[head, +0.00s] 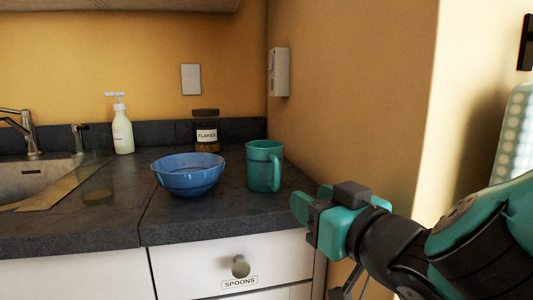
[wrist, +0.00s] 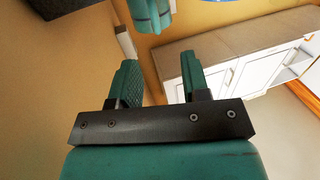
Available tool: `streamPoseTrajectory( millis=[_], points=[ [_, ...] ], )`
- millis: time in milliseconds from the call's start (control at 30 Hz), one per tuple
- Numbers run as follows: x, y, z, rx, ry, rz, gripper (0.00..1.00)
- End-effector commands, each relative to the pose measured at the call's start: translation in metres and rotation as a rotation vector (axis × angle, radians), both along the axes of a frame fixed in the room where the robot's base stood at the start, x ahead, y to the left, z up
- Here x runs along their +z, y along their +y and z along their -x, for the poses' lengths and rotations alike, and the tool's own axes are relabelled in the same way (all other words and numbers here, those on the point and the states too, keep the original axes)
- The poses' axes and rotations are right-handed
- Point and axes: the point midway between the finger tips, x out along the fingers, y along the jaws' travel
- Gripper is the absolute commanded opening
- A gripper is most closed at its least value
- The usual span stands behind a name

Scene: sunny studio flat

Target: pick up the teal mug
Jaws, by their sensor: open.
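The teal mug (head: 262,172) stands upright near the right end of the dark countertop, its handle facing the front right. My gripper (head: 308,200) is in front and to the right of the mug, at about counter-edge height, apart from it. In the wrist view, my gripper (wrist: 160,72) has its two fingers apart with nothing between them.
A blue bowl (head: 188,176) stands close to the left of the mug. Behind are a FLAKES jar (head: 207,137) and a soap bottle (head: 122,132); a sink (head: 35,178) is at left. The yellow wall (head: 350,100) bounds the counter at right. The SPOONS drawer (head: 200,266) is below.

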Motion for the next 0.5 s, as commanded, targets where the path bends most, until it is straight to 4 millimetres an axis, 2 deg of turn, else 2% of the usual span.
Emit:
streamPoseTrajectory(
  millis=[33, 233, 500],
  points=[
    [0.006, 0.002, -0.003, 0.004, 0.005, 0.009, 0.43],
    [0.005, 0.013, -0.024, 0.001, 0.004, 0.006, 0.43],
    [0.002, 0.033, -0.061, -0.002, 0.003, 0.002, 0.43]
  ],
)
